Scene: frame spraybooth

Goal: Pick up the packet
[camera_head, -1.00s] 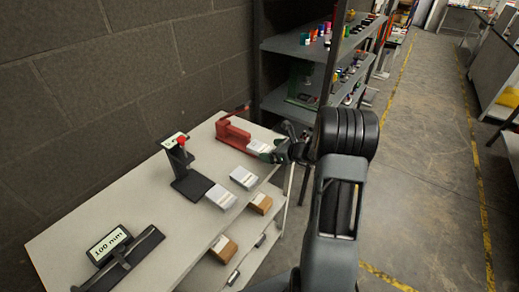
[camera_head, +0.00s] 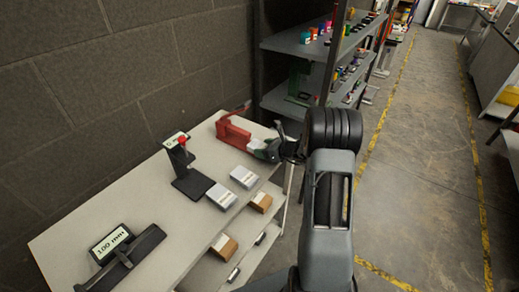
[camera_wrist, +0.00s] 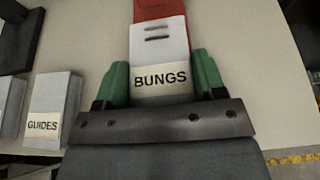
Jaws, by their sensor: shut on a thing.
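A white packet labelled BUNGS (camera_wrist: 162,84) is between the green fingertips of my gripper (camera_wrist: 160,85) in the wrist view, one finger on each side of it. My gripper is shut on this packet. In the head view my gripper (camera_head: 264,150) is at the right end of the bench, by the red fixture (camera_head: 236,133). A little of the white packet (camera_head: 257,144) shows there, the rest hidden by the gripper. The packet's far end lies against or over the red fixture (camera_wrist: 158,9); I cannot tell whether they touch.
Two other white packets (camera_head: 243,177) (camera_head: 221,196) lie on the bench (camera_head: 130,204); the wrist view shows one labelled GUIDES (camera_wrist: 47,112). A black stand (camera_head: 190,180) is beside them, and a 100 mm gauge (camera_head: 112,243) lies front left. Shelving (camera_head: 300,45) stands behind.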

